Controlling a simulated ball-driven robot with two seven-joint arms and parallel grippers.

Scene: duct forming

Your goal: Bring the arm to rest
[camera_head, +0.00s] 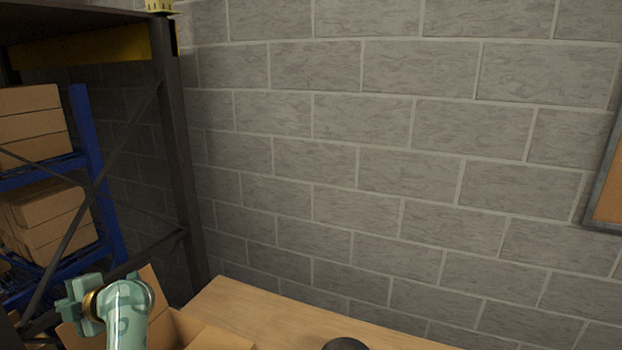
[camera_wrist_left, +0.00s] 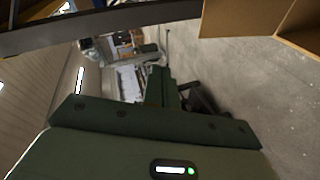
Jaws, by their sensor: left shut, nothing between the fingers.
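My left gripper (camera_head: 78,302) is at the lower left of the head view, at the end of my pale green arm. It points left and is raised in front of an open cardboard box (camera_head: 222,337). In the left wrist view the left gripper (camera_wrist_left: 160,82) shows as dark green fingers closed together in the middle, with nothing between them. My right gripper is in neither view.
A wooden table (camera_head: 270,312) runs along a grey block wall. A dark rounded thing (camera_head: 346,344) shows at the bottom edge. A metal rack (camera_head: 178,150) and blue shelving (camera_head: 88,150) with cardboard boxes (camera_head: 30,125) stand at the left. A framed board (camera_head: 608,190) hangs at the right.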

